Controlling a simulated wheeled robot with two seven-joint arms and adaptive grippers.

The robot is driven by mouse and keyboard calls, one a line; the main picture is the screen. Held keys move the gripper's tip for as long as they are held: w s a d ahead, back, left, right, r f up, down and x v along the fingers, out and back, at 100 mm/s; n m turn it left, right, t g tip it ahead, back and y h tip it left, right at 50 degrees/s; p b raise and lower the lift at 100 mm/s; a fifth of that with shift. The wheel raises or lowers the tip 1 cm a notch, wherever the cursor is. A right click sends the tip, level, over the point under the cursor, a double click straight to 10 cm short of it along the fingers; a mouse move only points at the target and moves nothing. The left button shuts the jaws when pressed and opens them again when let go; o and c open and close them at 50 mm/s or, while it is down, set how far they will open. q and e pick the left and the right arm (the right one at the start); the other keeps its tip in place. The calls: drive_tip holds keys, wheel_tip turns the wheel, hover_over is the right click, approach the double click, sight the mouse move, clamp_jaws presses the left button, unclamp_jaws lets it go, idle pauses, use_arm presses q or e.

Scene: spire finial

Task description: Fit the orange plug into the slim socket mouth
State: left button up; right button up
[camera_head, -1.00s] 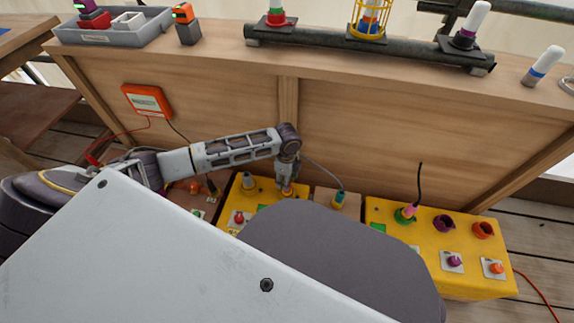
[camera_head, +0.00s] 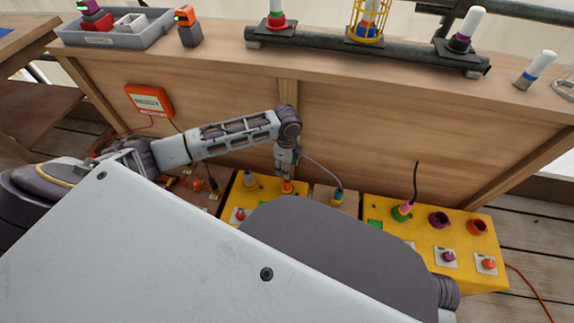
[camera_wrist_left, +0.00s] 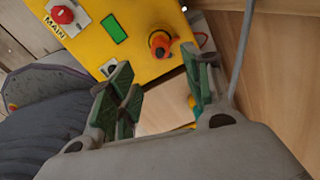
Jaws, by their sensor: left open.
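My left gripper (camera_head: 286,174) is open above the left yellow box (camera_head: 258,208), directly over an orange fitting (camera_head: 287,187) that looks like the orange plug. In the left wrist view, my open gripper (camera_wrist_left: 157,68) has two green-padded fingers with nothing between them. The orange fitting (camera_wrist_left: 160,42) stands on the yellow box just beyond the fingertips, apart from them. I cannot tell whether it sits in a socket. On the right yellow box stand a purple round socket (camera_head: 438,219) and an orange-red one (camera_head: 477,227); I cannot tell which mouth is slim. My right gripper is out of view.
A teal plug (camera_head: 338,196) with a grey cable stands close right of my gripper. A pink plug in a green collar (camera_head: 403,210) has a black cable. The wooden panel (camera_head: 345,150) rises behind the boxes. My own body hides the front middle.

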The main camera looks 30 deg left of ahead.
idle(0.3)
use_arm(q)
drive_tip(key=s+d+f+n+t+h, duration=0.1)
drive_tip(key=s+d+n+h, duration=0.15)
drive_tip(key=s+d, duration=0.4)
drive_tip(key=s+d+n+t+h, duration=0.15)
drive_tip(key=s+d+n, duration=0.25)
drive_tip(key=d, duration=0.5)
drive_tip(key=s+a+n+t+y, duration=0.1)
drive_tip(key=s+a+n+t, duration=0.1)
drive_tip(key=s+a+n, duration=0.4)
drive_tip(key=shift+s+a+r+n, duration=0.2)
drive_tip(key=shift+s+a+n, duration=0.2)
drive_tip(key=shift+n, duration=1.15)
drive_tip(key=shift+f+p, duration=0.1)
drive_tip(key=shift+p, duration=0.2)
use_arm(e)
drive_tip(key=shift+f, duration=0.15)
